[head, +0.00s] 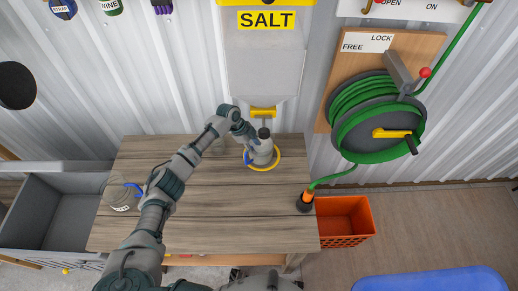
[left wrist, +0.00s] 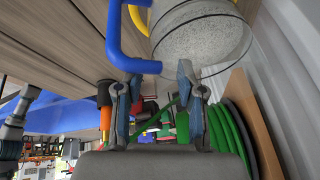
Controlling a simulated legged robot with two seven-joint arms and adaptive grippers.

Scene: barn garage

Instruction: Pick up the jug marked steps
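A clear jug (head: 262,153) with grey speckled contents stands in a yellow ring (head: 276,164) on the wooden bench, below the SALT dispenser. Its blue handle shows in the left wrist view (left wrist: 118,40), beside the jug's speckled body (left wrist: 200,35). A second clear jug (head: 117,197) with a blue handle is at the bench's left end. I cannot read "steps" on either jug. My left gripper (head: 250,140) is at the upper left side of the jug under the dispenser. In the left wrist view its fingers (left wrist: 157,75) are apart, with the tips close to the jug and handle. My right gripper is not seen.
The SALT dispenser (head: 265,55) hangs on the wall, its yellow part (head: 263,112) just above the jug. A green hose reel (head: 375,115) is at the right, its orange nozzle (head: 308,195) at the bench's right edge. An orange crate (head: 345,215) stands beside the bench. The bench front is clear.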

